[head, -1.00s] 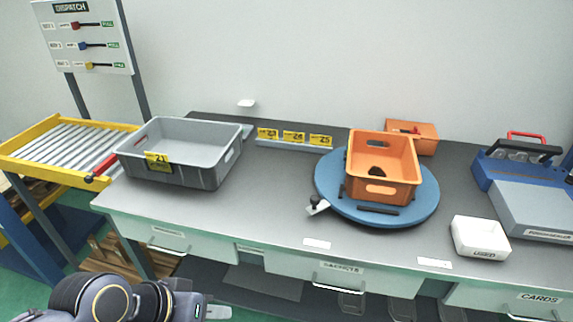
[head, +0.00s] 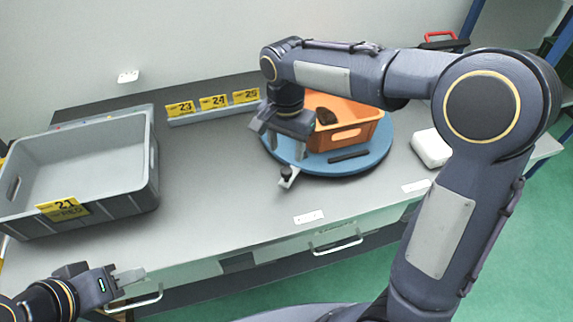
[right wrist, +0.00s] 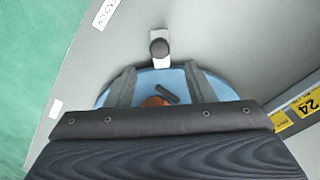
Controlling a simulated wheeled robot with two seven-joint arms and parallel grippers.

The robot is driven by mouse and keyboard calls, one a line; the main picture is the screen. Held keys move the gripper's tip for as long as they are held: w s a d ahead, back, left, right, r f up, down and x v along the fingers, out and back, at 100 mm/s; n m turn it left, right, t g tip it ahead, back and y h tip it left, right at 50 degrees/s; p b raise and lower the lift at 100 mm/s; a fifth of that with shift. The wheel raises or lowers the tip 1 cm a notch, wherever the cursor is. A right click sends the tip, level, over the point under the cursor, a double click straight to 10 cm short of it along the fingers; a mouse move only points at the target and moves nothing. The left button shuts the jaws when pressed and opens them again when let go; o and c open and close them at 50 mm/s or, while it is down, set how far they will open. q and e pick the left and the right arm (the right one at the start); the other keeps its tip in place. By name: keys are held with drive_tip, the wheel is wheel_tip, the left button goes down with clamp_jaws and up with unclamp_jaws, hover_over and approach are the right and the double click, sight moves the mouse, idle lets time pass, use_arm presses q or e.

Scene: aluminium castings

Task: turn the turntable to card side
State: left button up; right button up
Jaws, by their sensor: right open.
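The blue round turntable (head: 375,158) lies on the grey bench, with an orange crate (head: 350,136) on it and a dark object inside the crate. A black bar (head: 348,156) lies along its near part. A small bracket with a black knob (head: 286,174) sits at its near-left edge; the knob also shows in the right wrist view (right wrist: 158,48). My right gripper (head: 286,150) is open and empty above the turntable's left edge, beside the crate, fingers pointing down; its fingers straddle blue disc in the right wrist view (right wrist: 160,80). My left gripper (head: 128,277) is low at the bench's front left.
A grey bin (head: 90,200) labelled 21 stands at the left. Yellow number tags (head: 213,103) stand on a strip at the back. A white box (head: 431,148) is right of the turntable, partly behind my right arm. The bench front between bin and turntable is clear.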

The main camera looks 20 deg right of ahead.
sight(286, 170)
wheel_tip(286, 170, down, 7)
drive_tip(key=shift+f, duration=0.1)
drive_tip(key=shift+c, duration=0.5)
clamp_jaws()
